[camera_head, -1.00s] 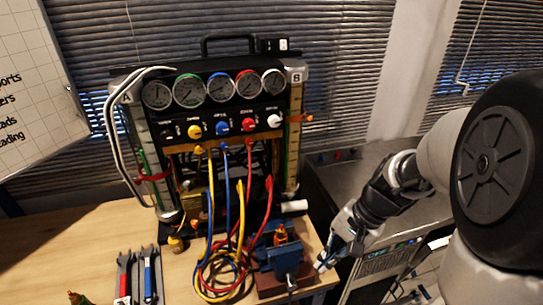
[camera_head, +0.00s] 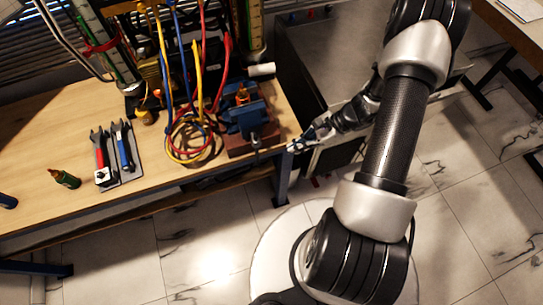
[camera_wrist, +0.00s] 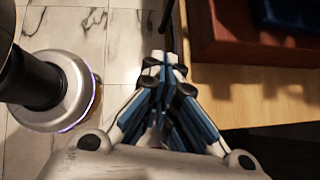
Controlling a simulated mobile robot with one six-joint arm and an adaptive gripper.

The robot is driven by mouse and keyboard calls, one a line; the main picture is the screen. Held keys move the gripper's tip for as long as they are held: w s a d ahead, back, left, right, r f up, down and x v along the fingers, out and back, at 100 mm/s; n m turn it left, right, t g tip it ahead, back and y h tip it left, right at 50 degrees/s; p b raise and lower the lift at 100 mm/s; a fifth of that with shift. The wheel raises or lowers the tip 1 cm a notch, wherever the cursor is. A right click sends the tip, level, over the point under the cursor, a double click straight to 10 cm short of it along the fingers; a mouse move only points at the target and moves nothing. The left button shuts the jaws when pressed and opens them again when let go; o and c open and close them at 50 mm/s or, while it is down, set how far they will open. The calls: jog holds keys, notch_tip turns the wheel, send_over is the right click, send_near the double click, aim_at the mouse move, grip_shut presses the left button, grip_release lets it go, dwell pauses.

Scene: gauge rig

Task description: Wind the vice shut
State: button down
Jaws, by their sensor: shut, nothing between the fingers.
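The blue vice (camera_head: 243,117) stands on a reddish-brown block (camera_head: 262,138) at the right end of the wooden bench. An orange-brown object (camera_head: 242,96) sits in or between its jaws; I cannot tell how tightly. A small handle (camera_head: 255,142) shows at the vice's front, low on the block. My gripper (camera_head: 292,147) is just right of the vice, beside the bench's right edge, apart from the vice. In the wrist view my gripper (camera_wrist: 163,58) has its fingertips together with nothing between them. The block (camera_wrist: 232,38) and a dark blue part of the vice (camera_wrist: 290,15) show at upper right.
Coiled yellow, blue and red hoses (camera_head: 190,137) lie left of the vice. A white roll (camera_head: 261,70) lies behind the vice. A dark cabinet (camera_head: 310,60) stands right of the bench.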

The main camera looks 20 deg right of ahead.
jog(key=w+a+f+b, duration=0.1)
jog(key=a+f, duration=0.3)
jog(key=a, duration=0.4)
jog(key=shift+w+a+f+b, duration=0.2)
jog(key=shift+w+f+b, duration=0.1)
jog(key=shift+b, duration=0.45)
